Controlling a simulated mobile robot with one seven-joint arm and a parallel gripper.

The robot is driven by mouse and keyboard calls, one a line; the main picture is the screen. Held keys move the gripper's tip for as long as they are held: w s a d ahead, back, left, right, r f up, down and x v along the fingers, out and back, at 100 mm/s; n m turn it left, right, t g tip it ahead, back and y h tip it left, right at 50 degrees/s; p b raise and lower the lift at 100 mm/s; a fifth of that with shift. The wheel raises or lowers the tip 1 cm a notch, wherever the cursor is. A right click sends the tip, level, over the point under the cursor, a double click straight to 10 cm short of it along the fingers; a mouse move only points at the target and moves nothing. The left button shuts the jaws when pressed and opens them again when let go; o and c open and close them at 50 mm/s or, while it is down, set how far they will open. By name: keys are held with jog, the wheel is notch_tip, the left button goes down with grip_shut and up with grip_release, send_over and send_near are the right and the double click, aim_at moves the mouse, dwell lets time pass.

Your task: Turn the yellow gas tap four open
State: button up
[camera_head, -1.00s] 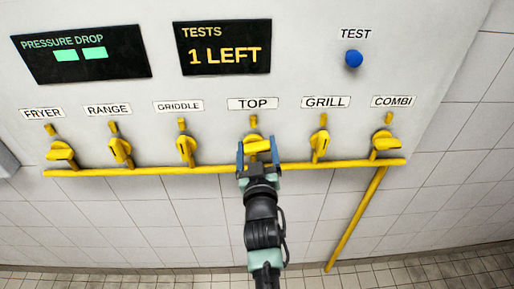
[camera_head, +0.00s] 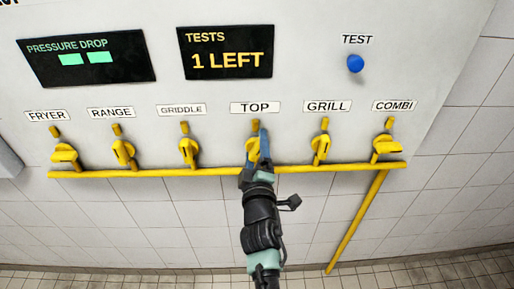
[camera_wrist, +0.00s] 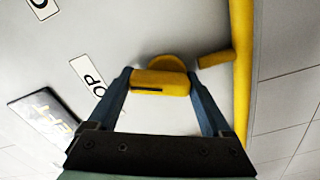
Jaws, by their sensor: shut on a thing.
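The yellow tap under the TOP label, fourth from the left (camera_head: 254,149), sits on the white panel above the yellow rail. My gripper (camera_head: 259,153) is shut on its handle, with one blue finger on each side. The fingers partly hide the tap in the head view. In the wrist view the yellow handle (camera_wrist: 160,83) lies between the fingertips of my gripper (camera_wrist: 160,80), with a dark slot mark on its face. The handle points roughly along its short pipe stub, close to upright in the head view.
The GRIDDLE tap (camera_head: 189,150) and GRILL tap (camera_head: 321,149) flank it closely. The yellow rail (camera_head: 120,173) runs below the taps. A blue TEST button (camera_head: 355,64) is at upper right.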

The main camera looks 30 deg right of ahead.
jog(key=n, duration=0.4)
jog(key=shift+a+n+p, duration=0.1)
jog(key=shift+n+p, duration=0.2)
dwell(0.5)
jog(key=o, duration=1.2)
jog(key=shift+c, duration=0.2)
jog(key=b+v, duration=0.1)
jog(key=v, duration=1.2)
jog(key=shift+b, duration=0.3)
jog(key=shift+w, duration=0.1)
